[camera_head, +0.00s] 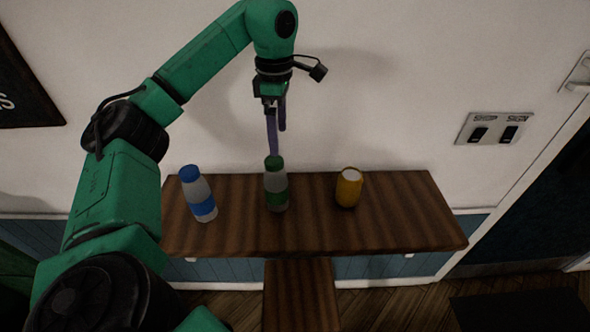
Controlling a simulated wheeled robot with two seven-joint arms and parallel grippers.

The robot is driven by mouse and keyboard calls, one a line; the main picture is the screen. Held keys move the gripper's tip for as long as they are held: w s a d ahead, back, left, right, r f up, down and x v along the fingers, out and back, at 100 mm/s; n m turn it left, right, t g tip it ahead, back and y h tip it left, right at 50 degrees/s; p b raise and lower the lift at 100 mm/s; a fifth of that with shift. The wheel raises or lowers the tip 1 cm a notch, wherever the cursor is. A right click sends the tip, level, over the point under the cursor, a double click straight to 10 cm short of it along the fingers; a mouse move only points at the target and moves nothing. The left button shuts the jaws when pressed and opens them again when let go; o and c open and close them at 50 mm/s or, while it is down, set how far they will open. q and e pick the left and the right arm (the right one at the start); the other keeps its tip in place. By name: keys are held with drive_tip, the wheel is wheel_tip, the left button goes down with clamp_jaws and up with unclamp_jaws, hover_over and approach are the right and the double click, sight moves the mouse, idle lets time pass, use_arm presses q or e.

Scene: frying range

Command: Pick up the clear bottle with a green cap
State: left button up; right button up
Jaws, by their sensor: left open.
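The clear bottle with a green cap (275,186) stands upright on the wooden shelf, in the middle of the row. It has a green band around its body. My left gripper (275,150) points down just above the cap, with its thin purple fingers open. One finger overlaps the cap in the picture, and I cannot tell whether it touches. The bottle is still on the shelf. My right gripper is out of view.
A clear bottle with a blue cap (198,193) stands to the left on the wooden shelf (400,232). A yellow can-like container (348,188) stands to the right. The shelf's right end is clear. The wall with a switch plate (495,128) is close behind.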

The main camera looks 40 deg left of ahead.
sight(271, 163)
use_arm(q)
wheel_tip(271, 163, down, 2)
drive_tip(key=shift+f+b, duration=0.15)
drive_tip(key=shift+b, duration=0.5)
drive_tip(key=shift+s+f+b, duration=0.3)
drive_tip(key=shift+f+b, duration=0.1)
drive_tip(key=shift+f, duration=0.1)
drive_tip(key=shift+s+f+b, duration=0.3)
drive_tip(key=shift+f+b, duration=0.1)
drive_tip(key=shift+f, duration=0.1)
drive_tip(key=shift+s+f, duration=0.95)
drive_tip(key=shift+f, duration=0.25)
drive_tip(key=f+p, duration=0.1)
drive_tip(key=f, duration=0.2)
drive_tip(key=w+f+p, duration=0.1)
drive_tip(key=f, duration=0.2)
drive_tip(key=shift+w+f, duration=0.2)
drive_tip(key=shift+f, duration=0.15)
drive_tip(key=shift+s+f, duration=0.1)
drive_tip(key=shift+c, duration=1.2)
drive_tip(key=c, duration=1)
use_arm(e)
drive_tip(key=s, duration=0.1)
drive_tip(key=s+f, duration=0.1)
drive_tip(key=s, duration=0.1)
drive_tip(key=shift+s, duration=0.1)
